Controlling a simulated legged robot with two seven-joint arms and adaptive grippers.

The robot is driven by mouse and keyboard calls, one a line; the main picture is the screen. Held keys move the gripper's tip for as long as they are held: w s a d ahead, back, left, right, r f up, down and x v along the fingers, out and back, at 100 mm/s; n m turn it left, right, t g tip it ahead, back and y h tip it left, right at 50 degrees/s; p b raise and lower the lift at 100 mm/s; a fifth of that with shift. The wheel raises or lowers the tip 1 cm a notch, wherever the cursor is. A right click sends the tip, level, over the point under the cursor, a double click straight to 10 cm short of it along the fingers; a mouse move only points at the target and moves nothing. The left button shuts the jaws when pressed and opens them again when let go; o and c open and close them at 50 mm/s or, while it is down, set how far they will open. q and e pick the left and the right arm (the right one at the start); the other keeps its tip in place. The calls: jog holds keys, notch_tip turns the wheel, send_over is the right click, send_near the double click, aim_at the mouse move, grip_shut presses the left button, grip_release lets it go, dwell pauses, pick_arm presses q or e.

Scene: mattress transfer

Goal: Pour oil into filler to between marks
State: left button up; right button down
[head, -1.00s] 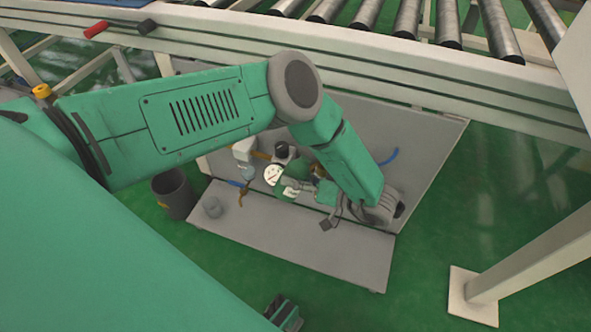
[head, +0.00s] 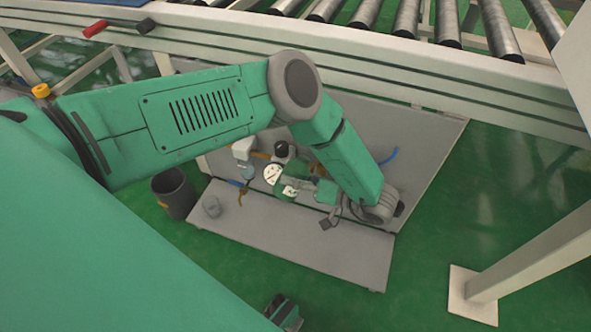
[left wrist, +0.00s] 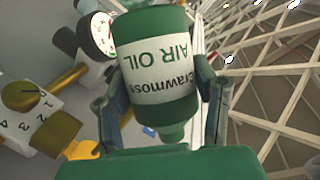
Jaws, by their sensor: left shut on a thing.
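My left gripper (left wrist: 163,98) is shut on a green oil bottle (left wrist: 158,25), with one finger on each side of it. In the head view my left gripper (head: 306,186) holds the bottle (head: 286,188) over the grey bench, close to a round white gauge (head: 271,174). The gauge (left wrist: 97,36) also shows beside the bottle in the left wrist view. I cannot make out the filler opening, marks or oil level. My right gripper (head: 285,312) shows partly at the bottom edge.
A black-topped part (head: 282,150) and a white part (head: 243,149) are near the gauge. A yellow handle (left wrist: 65,78) shows in the left wrist view.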

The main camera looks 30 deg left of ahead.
aim_at(305, 170)
pick_arm(q)
jog(key=shift+w+d+r+m+g+y, duration=0.1)
jog(key=shift+r+m+g+y, duration=0.1)
jog(key=shift+r+m, duration=0.3)
jog(key=shift+w+r+m+g+y, duration=0.1)
jog(key=shift+r+m+y, duration=0.1)
jog(key=shift+r+m, duration=0.3)
dwell(3.2)
jog(key=shift+w+r+m+y, duration=0.3)
jog(key=shift+r+m, duration=0.3)
jog(key=shift+r, duration=0.2)
dwell(2.4)
